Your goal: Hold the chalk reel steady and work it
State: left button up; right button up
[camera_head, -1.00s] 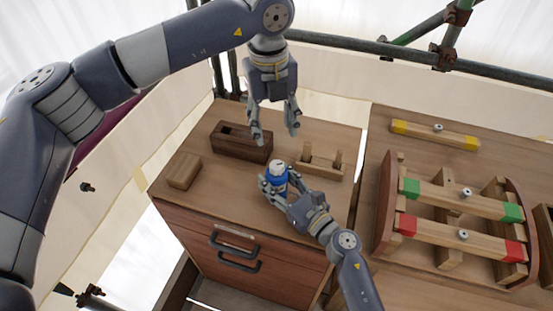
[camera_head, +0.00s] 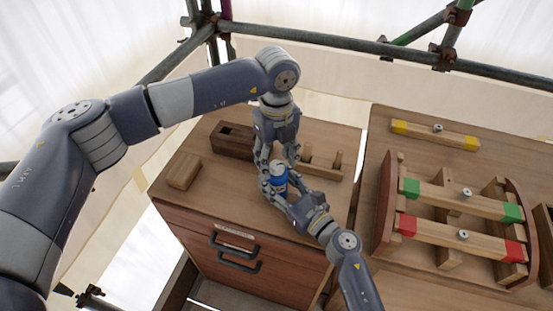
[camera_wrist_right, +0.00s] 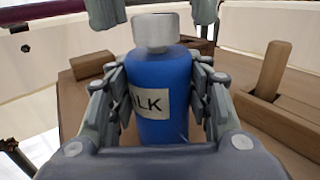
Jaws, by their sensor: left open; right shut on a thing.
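The chalk reel is a blue cylinder (camera_head: 278,180) with a pale grey cap, upright over the drawer cabinet's wooden top. In the right wrist view the chalk reel (camera_wrist_right: 160,80) shows a label of which "LK" can be read. My right gripper (camera_head: 275,188) is shut on its blue body, one finger on each side. My left gripper (camera_head: 278,162) points down from above, open, its fingers just above and around the cap. In the right wrist view the left fingertips show at the top edge, apart from the cap. Whether the reel's base touches the top is hidden.
A dark wooden box (camera_head: 232,138) and a small wood block (camera_head: 184,171) lie left on the cabinet top. A wooden rack with pegs (camera_head: 325,168) stands right, close to the grippers. A bench with colour-ended bars (camera_head: 460,200) is further right. Scaffold pipes run behind.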

pick_arm(q)
jog(key=shift+f, duration=0.4)
jog(key=c, duration=1.1)
jog(key=shift+m, duration=0.3)
